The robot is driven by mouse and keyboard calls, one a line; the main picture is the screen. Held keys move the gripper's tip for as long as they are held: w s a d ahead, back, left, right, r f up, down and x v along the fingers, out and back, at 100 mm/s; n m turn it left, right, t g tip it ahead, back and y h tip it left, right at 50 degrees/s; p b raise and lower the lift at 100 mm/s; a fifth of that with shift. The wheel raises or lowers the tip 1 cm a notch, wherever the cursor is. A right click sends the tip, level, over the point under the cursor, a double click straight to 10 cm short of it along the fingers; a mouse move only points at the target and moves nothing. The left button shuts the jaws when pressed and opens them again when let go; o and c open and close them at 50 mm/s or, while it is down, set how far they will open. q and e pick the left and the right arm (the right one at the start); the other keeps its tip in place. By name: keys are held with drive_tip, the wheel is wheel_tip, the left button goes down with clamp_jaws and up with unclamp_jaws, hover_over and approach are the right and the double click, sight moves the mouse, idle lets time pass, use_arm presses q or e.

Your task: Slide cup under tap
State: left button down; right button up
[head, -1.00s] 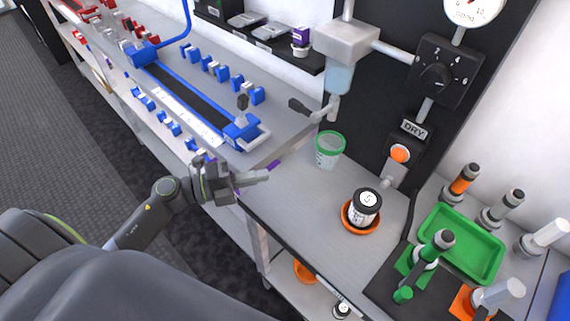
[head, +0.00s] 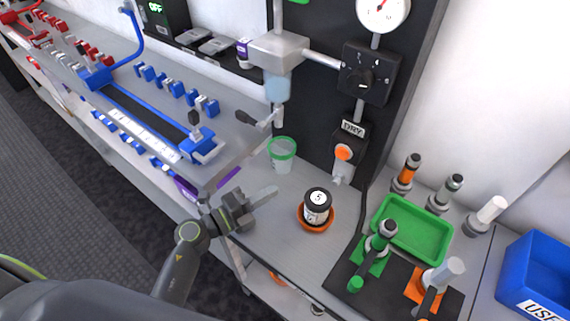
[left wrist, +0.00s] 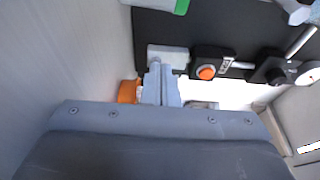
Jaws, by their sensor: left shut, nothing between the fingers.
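The cup (head: 282,160), translucent with a green rim, stands upright on the grey bench. It appears below the tap (head: 265,118), which has a black lever and hangs under a clear bluish vessel. I cannot tell whether the cup is exactly beneath the spout. My left gripper (head: 268,191) is shut and empty, in front of the cup and apparently apart from it. My right gripper is not in view.
A black panel with an orange button (head: 344,152) and a dial (head: 367,80) stands behind. A green tray (head: 412,232) and several bottles are at right; a blue-railed fixture is at left.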

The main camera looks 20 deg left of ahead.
sight(284, 163)
use_arm(q)
drive_tip(key=p+x, duration=0.1)
drive_tip(key=x, duration=0.8)
drive_tip(key=shift+w+d+r, duration=0.1)
drive_tip(key=shift+w+d, duration=0.05)
drive_tip(key=shift+w, duration=0.05)
drive_tip(key=a, duration=0.1)
drive_tip(key=w+a, duration=0.1)
drive_tip(key=a, duration=0.1)
drive_tip(key=shift+a, duration=0.15)
drive_tip(key=shift+w+a, duration=0.1)
drive_tip(key=shift+a, duration=0.3)
drive_tip(key=shift+w+a, duration=0.2)
drive_tip(key=shift+a, duration=0.25)
drive_tip(key=shift+w+a, duration=0.15)
drive_tip(key=shift+a, duration=0.35)
